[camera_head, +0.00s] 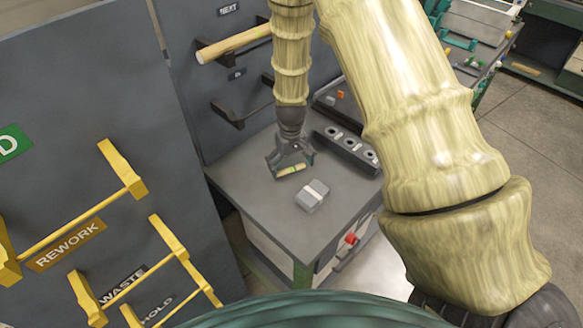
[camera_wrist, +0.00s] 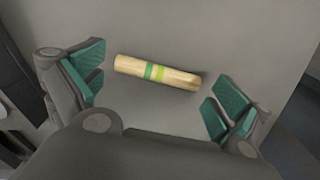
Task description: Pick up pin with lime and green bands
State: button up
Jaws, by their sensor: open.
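The pin with lime and green bands (camera_wrist: 158,73) is a pale wooden cylinder lying on the grey bench top (camera_wrist: 185,30), its two bands near the middle. In the wrist view it lies between my gripper's (camera_wrist: 158,88) two teal-padded fingers, a little toward the top of the picture, with a gap at each end. In the head view the pin (camera_head: 290,170) shows just under my gripper (camera_head: 291,166), which is open and pointing down over the bench. In that view the fingers hide part of the pin.
A grey block with a pale top (camera_head: 312,195) stands close beside my gripper. A dark rack with round holes (camera_head: 347,150) is behind it. A wooden dowel (camera_head: 233,44) rests on wall brackets. Yellow REWORK rails (camera_head: 85,215) are at left.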

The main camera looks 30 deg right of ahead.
jog(key=shift+w+f, duration=0.4)
jog(key=shift+f, duration=0.2)
jog(key=shift+s+r, duration=0.25)
jog(key=shift+s, duration=0.15)
jog(key=shift+c, duration=0.4)
jog(key=shift+w+f, duration=0.15)
jog(key=shift+w, duration=0.05)
jog(key=c, duration=0.5)
jog(key=shift+s, duration=0.1)
